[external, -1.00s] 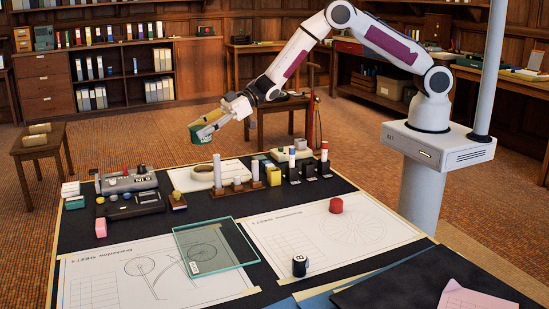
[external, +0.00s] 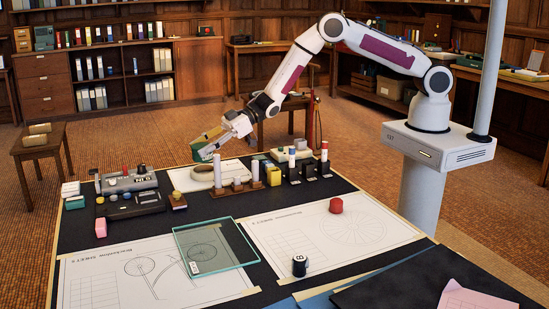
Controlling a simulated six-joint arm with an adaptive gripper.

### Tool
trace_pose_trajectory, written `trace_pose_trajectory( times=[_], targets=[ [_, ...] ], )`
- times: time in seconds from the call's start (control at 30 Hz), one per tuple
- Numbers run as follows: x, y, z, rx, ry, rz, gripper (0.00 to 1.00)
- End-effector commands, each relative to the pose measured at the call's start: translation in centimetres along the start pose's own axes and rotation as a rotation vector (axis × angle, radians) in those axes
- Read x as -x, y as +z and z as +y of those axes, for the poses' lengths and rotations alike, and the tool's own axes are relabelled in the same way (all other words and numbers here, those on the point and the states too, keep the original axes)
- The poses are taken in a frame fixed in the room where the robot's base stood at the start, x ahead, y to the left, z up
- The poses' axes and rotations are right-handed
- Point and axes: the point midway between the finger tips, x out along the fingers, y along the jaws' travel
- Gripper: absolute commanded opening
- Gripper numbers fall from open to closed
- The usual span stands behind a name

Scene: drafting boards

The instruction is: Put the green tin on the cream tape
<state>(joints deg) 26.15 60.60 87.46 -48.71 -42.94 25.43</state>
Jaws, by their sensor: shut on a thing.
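The green tin (external: 203,143) has a yellowish band and is held tilted in my gripper (external: 210,147), which is shut on it. The tin is in the air above the back of the black table, close over the cream tape. A clear gap shows between tin and tape.
White cylinders on a wooden stand (external: 238,187) are right in front of the tape. Black holders with markers (external: 309,170) stand farther right. A grey device (external: 128,180) is to the left.

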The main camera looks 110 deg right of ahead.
Motion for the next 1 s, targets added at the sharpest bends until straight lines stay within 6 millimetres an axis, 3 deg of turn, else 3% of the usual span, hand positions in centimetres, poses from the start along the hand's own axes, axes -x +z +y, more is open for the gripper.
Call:
trace_pose_trajectory(
  times=[0.33, 0.83, 0.87, 0.9, 1.0],
  targets=[
    [-1.2, 2.8, 0.0, 0.000, 0.000, 0.000, 0.21],
    [-1.4, 3.2, 0.0, 0.000, 0.000, 0.000, 0.21],
    [-1.4, 3.3, 0.0, 0.000, 0.000, -0.001, 0.49],
    [-1.4, 3.3, 0.0, 0.000, 0.000, 0.000, 0.59],
    [-1.4, 3.3, 0.0, 0.000, 0.000, -0.001, 0.63]
  ],
)
